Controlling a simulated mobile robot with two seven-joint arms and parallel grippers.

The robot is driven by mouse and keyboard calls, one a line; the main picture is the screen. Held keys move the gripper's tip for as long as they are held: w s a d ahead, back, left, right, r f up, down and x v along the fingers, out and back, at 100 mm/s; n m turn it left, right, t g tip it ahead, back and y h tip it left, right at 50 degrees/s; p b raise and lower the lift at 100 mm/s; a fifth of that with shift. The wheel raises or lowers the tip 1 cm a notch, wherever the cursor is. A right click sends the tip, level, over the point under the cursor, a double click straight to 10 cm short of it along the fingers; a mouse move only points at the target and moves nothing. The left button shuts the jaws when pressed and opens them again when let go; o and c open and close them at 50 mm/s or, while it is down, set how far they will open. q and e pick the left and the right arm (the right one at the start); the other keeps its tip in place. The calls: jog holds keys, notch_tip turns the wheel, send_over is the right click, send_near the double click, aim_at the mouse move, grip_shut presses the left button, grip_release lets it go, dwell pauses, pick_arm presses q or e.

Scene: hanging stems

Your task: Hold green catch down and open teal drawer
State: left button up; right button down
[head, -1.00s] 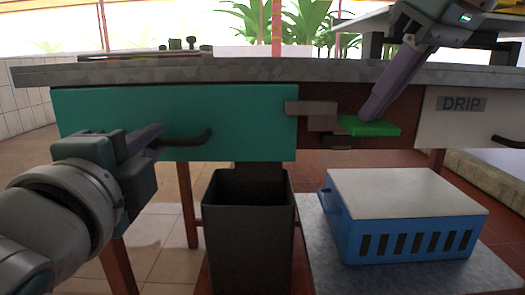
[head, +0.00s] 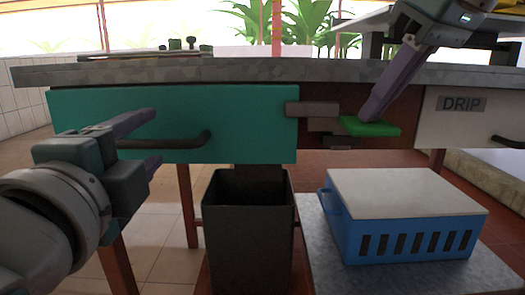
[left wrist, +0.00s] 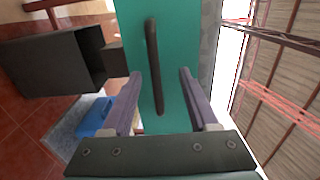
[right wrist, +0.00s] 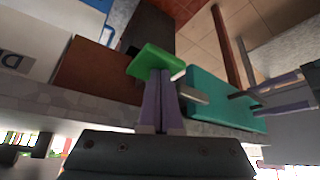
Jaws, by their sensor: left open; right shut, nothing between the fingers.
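The teal drawer (head: 240,110) is under the worktop, with a dark bar handle (head: 185,141). I cannot tell whether its front stands slightly out. My left gripper (head: 150,140) is open at the handle's left part, one finger above and one below. In the left wrist view the handle (left wrist: 153,60) runs between the open fingers (left wrist: 158,80), not clamped. The green catch (head: 370,127) is right of the drawer. My right gripper (head: 370,115) is shut and empty, its fingertips on the catch; the right wrist view also shows them at the green catch (right wrist: 155,60).
A brown bar (head: 311,108) by the catch appears to overlap the drawer's right edge. A white front marked DRIP (head: 461,104) is further right. A black bin (head: 248,240) and a blue crate (head: 400,240) with a pale lid stand below.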

pick_arm(q)
jog(key=shift+s+r, duration=0.45)
jog(key=shift+s, duration=0.45)
jog(key=shift+s+r, duration=0.4)
jog(key=shift+s, duration=0.45)
jog(key=shift+s+r, duration=0.45)
jog(key=shift+s, duration=0.45)
pick_arm(e)
jog(key=shift+r, duration=0.1)
notch_tip(320, 180, up, 9)
